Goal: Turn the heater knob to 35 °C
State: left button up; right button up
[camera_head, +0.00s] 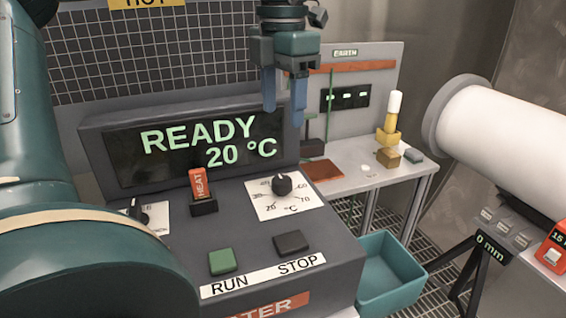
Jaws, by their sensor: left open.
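The heater (230,275) is a dark console with a display (195,145) reading "READY 20 °C". Its black temperature knob (283,186) stands on a white dial plate (297,203) marked in °C, with 20 at lower left and 70 at the right. Where its pointer stands is too small to read surely. My left gripper (284,105) points down with two blue fingers apart and nothing between them. It is above the knob in the picture, in front of the display's right end, apart from the knob. My right gripper is not in view.
A red HEAT switch (199,185), a second knob (136,211), a green RUN button (222,261) and a dark STOP button (291,243) surround the knob. A teal bin (390,275), a side table (385,182) and a white roll (510,130) lie right.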

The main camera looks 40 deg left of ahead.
aim_at(282, 179)
pick_arm(q)
notch_tip(282, 179, down, 13)
jog(key=shift+s+r, duration=0.1)
jog(key=shift+s, duration=0.05)
jog(key=shift+c, duration=0.4)
jog(key=c, duration=0.9)
